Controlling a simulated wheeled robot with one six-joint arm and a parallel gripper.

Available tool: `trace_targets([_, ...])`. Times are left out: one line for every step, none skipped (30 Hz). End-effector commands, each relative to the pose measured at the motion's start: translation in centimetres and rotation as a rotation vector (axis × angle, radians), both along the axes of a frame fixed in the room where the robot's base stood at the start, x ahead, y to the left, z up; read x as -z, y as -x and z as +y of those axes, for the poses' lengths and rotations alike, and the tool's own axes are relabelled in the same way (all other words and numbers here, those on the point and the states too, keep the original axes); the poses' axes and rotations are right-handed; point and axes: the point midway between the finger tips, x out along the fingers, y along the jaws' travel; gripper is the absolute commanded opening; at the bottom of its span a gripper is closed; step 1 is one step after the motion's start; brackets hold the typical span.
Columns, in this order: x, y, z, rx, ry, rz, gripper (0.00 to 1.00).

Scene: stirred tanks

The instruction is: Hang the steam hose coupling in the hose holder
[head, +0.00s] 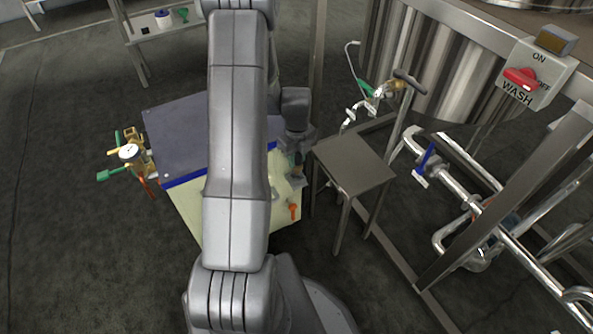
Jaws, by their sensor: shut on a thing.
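My gripper (297,172) points down at the right front corner of a cream box with a dark top (190,125). It is shut on a small grey piece at its fingertips, apparently the steam hose coupling (296,182). The piece is small and partly hidden by the fingers, so its shape and any hose on it are hard to make out. An orange handle (294,212) sits just below it on the box's front. I cannot pick out the hose holder with certainty; my arm covers the middle of the box.
A small grey table (354,160) stands close to the right of my gripper. Behind it are a valve with a green part (367,89) and a steel tank (430,60). Pipes with a blue handle (425,160) run at right. A gauge (129,153) juts from the box's left.

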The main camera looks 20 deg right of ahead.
Motion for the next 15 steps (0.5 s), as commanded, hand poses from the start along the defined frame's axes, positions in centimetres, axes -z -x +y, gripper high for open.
trace_targets([0.5,0.0,0.0,0.000,0.000,0.000,0.00])
trace_targets([0.7,0.0,0.0,-0.001,0.000,0.000,0.00])
trace_targets([0.9,0.0,0.0,-0.001,0.000,0.000,0.00])
trace_targets([1.1,0.0,0.0,-0.001,-0.001,0.000,0.00])
trace_targets([1.4,0.0,0.0,-0.001,-0.001,0.000,0.00])
trace_targets([2.0,0.0,0.0,-0.001,-0.001,0.000,0.00])
trace_targets([2.4,0.0,0.0,-0.001,-0.001,0.000,0.00])
trace_targets([2.9,0.0,0.0,-0.001,-0.002,0.001,0.00])
trace_targets([3.5,0.0,0.0,-0.002,-0.002,0.001,0.00])
trace_targets([3.9,0.0,0.0,-0.002,-0.002,0.000,0.00])
trace_targets([4.2,0.0,0.0,-0.002,-0.001,0.000,0.00])
trace_targets([4.4,0.0,0.0,-0.002,0.000,-0.001,0.00])
trace_targets([4.4,0.0,0.0,-0.002,0.000,-0.002,0.00])
trace_targets([4.4,-0.1,0.0,-0.002,0.000,-0.002,0.00])
trace_targets([4.3,-0.1,0.0,-0.002,0.000,-0.002,0.00])
